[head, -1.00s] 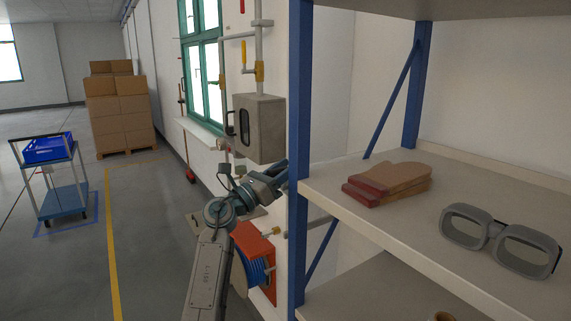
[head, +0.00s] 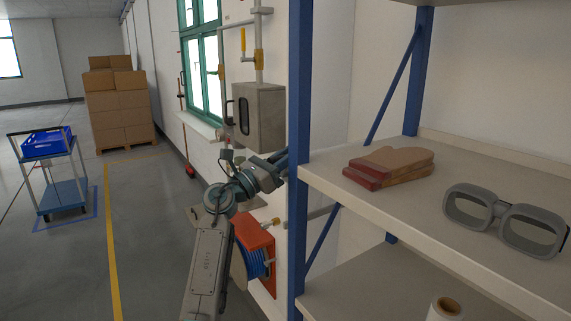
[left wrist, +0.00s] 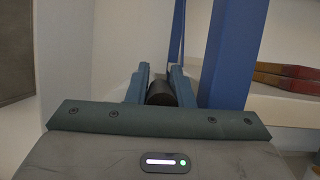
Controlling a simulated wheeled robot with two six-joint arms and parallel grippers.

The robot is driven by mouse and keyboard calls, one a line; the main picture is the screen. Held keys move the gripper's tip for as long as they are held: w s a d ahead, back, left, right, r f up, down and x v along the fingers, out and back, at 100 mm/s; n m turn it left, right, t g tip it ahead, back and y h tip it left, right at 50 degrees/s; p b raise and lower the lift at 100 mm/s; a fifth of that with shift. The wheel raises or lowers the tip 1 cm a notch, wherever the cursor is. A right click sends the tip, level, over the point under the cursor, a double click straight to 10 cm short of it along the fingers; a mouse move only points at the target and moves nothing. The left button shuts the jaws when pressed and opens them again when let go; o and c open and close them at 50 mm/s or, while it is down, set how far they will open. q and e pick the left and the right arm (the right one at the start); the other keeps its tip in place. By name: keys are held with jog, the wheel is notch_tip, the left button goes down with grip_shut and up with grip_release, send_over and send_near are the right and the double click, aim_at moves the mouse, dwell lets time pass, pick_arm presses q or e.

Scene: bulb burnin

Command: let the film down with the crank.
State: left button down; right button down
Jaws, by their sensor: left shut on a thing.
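In the left wrist view my left gripper (left wrist: 159,76) is shut on a dark round grip (left wrist: 160,94), seen nearly end-on between the two fingers. It looks like the crank's handle, but the rest of the crank is hidden. A white roll with a brown core (head: 445,308) stands on the lower shelf, cut by the bottom edge. I cannot tell whether it is the film. My right gripper is not in view.
The blue post (head: 298,150) stands close to the left gripper. Mitts (head: 390,166) and goggles (head: 505,218) lie on the upper shelf. A grey wall box (head: 262,117) and an orange hose reel (head: 254,243) are near my arm.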

pick_arm(q)
jog(key=shift+s+d+f+m+g+h+b, duration=0.15)
jog(key=shift+f+m+b, duration=0.15)
jog(key=shift+m+b, duration=0.15)
jog(key=shift+s+d+f+m+g+h+b, duration=0.15)
jog(key=shift+f+m+b, duration=0.15)
jog(key=shift+b, duration=0.2)
jog(key=shift+m, duration=0.25)
jog(key=shift+r+b, duration=0.1)
jog(key=shift+b, duration=0.2)
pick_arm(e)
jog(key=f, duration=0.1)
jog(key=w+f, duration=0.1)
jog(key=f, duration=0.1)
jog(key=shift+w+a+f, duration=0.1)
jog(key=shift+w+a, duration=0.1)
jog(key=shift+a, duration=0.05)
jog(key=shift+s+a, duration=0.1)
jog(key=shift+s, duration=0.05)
pick_arm(q)
jog(key=c, duration=1.3)
grip_release()
jog(key=shift+w+a, duration=0.1)
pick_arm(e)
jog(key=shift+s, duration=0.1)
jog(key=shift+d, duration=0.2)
